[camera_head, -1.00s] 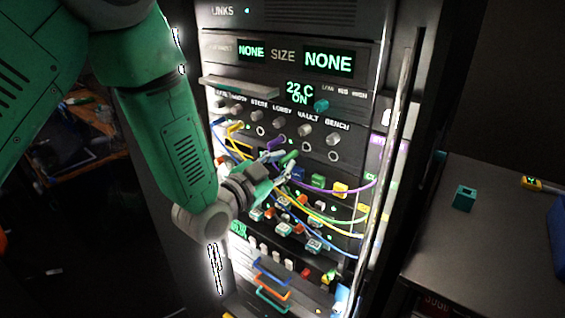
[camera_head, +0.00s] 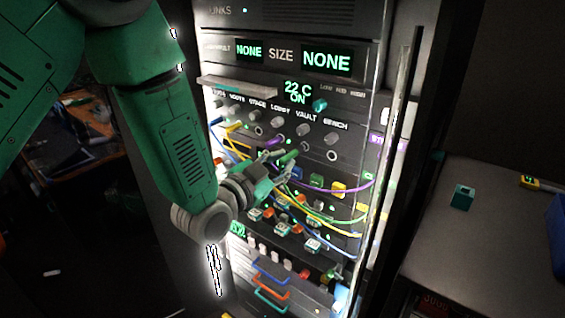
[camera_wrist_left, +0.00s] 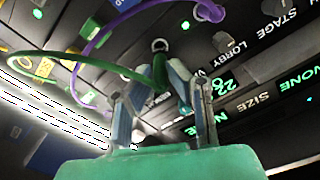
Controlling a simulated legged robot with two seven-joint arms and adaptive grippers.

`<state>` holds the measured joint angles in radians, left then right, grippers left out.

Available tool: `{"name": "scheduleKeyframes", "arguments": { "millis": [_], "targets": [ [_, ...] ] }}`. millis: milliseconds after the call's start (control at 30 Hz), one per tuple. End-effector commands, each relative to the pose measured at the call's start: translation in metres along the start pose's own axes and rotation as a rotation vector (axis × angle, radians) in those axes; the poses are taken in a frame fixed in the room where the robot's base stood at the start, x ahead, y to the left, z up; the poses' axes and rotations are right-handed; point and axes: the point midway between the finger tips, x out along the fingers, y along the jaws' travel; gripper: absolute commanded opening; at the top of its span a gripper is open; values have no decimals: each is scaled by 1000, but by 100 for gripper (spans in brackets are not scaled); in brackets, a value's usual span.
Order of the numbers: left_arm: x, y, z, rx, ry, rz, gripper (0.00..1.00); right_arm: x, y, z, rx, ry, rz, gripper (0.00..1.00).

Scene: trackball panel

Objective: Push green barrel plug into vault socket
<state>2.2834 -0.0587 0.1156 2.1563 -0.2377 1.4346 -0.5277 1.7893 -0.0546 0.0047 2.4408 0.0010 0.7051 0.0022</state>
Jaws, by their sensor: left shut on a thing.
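The green barrel plug (camera_head: 288,157) is held between the fingers of my left gripper (camera_head: 277,165), in front of the panel. In the left wrist view the plug (camera_wrist_left: 160,72) sits between the two fingers of my gripper (camera_wrist_left: 163,95), with its green cable looping to the left. The vault socket (camera_head: 305,147) is a ring below the VAULT knob, just up and right of the plug. A ring socket (camera_wrist_left: 160,45) shows just beyond the plug in the wrist view; the plug tip looks close to it, but contact cannot be told. My right gripper is not in view.
A purple plug (camera_head: 275,142) sits in the neighbouring socket on the left. The empty bench socket (camera_head: 331,155) is to the right. Purple, yellow and blue cables hang across the panel below. A vertical metal bar (camera_head: 397,130) runs along the rack's right side.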

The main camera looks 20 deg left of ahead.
Motion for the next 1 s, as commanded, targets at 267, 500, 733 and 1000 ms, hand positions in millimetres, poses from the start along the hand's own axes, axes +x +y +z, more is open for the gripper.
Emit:
{"name": "scheduleKeyframes", "arguments": {
  "millis": [267,500,733,1000],
  "targets": [
    [0,0,0,0,1,0,0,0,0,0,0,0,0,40],
    [0,0,0,1,1,-5,0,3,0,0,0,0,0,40],
    [0,0,0,1,1,-5,0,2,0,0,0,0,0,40],
    [7,0,0,1,2,-4,0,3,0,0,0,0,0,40]
  ]
}}
